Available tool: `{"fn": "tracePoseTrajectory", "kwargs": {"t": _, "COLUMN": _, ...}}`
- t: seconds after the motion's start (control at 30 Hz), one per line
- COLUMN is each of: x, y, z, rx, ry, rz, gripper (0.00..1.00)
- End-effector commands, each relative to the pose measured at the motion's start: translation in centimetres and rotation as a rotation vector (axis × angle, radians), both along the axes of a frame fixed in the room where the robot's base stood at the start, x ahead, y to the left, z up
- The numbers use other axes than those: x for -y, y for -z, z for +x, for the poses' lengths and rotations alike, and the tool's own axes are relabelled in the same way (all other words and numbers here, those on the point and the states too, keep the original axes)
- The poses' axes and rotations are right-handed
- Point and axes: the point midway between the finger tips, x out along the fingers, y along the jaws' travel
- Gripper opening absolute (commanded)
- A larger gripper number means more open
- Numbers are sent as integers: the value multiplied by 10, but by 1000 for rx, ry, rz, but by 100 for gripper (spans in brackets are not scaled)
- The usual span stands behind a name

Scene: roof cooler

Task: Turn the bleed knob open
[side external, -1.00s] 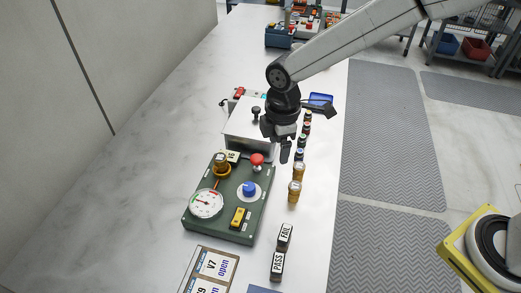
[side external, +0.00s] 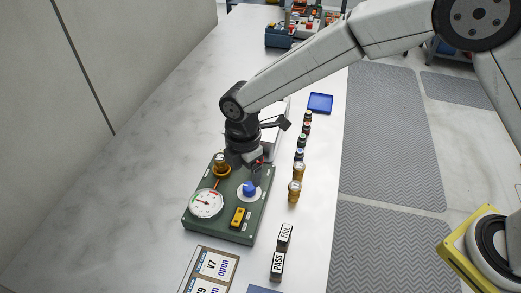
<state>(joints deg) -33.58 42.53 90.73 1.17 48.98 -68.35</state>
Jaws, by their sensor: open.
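A dark green panel (side external: 222,226) lies on the bench. It carries a blue knob (side external: 249,188) on a pale round plate, a white dial gauge (side external: 206,204), a yellow block-shaped control (side external: 238,217) and a brass-coloured fitting (side external: 221,168). No readable label shows which control is the bleed knob. My gripper (side external: 250,172) is open and points down over the panel's far right part, just behind the blue knob. The red knob (side external: 259,161) is mostly hidden by my gripper. I cannot tell whether a finger touches either knob.
A pale box behind the panel is mostly hidden by my arm. A row of small bottles (side external: 296,188) stands to the right, with a blue tray (side external: 320,103) behind. PASS (side external: 277,264) and FAIL (side external: 284,236) blocks and a card board (side external: 213,268) lie in front. The left bench is clear.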

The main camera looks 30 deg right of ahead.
Motion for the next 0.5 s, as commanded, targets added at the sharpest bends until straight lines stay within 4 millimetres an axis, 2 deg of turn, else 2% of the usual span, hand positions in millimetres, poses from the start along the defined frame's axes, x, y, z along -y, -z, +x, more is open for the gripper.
{"fn": "tracePoseTrajectory", "kwargs": {"t": 0.3, "x": 0, "y": 39, "z": -2, "rx": -1, "ry": 1, "rz": -1, "gripper": 81}}
{"fn": "tracePoseTrajectory", "kwargs": {"t": 0.5, "x": 0, "y": 51, "z": -2, "rx": 2, "ry": 1, "rz": -1, "gripper": 81}}
